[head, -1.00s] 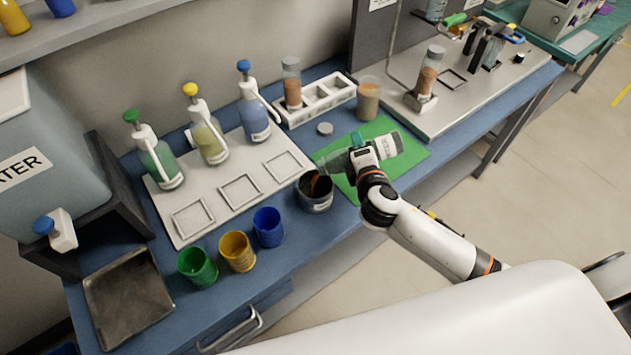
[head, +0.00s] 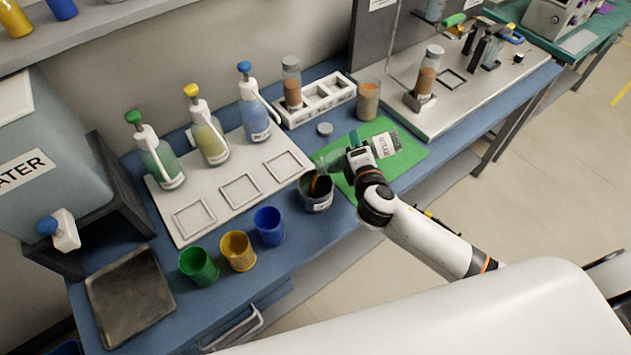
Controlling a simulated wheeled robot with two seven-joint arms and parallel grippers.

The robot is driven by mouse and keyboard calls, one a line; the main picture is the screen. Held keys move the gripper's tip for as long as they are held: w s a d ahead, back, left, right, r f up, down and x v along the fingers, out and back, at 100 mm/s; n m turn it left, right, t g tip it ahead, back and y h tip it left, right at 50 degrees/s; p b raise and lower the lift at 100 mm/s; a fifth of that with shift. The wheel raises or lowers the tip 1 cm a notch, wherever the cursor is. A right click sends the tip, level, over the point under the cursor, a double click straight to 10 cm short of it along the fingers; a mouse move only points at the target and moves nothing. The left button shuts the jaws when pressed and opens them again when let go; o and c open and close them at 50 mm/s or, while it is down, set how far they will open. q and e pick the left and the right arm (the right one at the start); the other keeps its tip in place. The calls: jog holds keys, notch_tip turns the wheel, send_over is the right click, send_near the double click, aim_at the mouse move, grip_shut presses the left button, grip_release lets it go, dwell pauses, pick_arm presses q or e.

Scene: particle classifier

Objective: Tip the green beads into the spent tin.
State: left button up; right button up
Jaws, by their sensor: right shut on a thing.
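My right gripper (head: 357,153) is shut on a clear jar (head: 385,146) with a white label, above the green mat. The jar lies tilted, its base up to the right and its other end down to the left, over or beside the tin's rim; I cannot tell which exactly. The dark spent tin (head: 318,202) with a label stands on the blue bench, with an orange-brown patch inside it. The jar looks greenish, but single beads cannot be made out. My left gripper is not in view.
A green mat (head: 411,164) lies under the jar. Green (head: 198,268), yellow (head: 238,252) and blue (head: 269,228) cups stand left of the tin. Pump bottles (head: 256,118) stand behind, on a white tray (head: 215,195). A grey lid (head: 325,129) and a bead-filled jar (head: 368,101) stand near the mat.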

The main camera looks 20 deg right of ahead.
jog(key=shift+w+a+r+n+h+p, duration=0.1)
jog(key=shift+a+r+n+h+p, duration=0.1)
jog(key=shift+a+r+n+p, duration=0.45)
jog(key=shift+a+r+n+h+p, duration=0.1)
jog(key=shift+r+n+h+p, duration=0.25)
jog(key=shift+p, duration=0.65)
dwell(1.4)
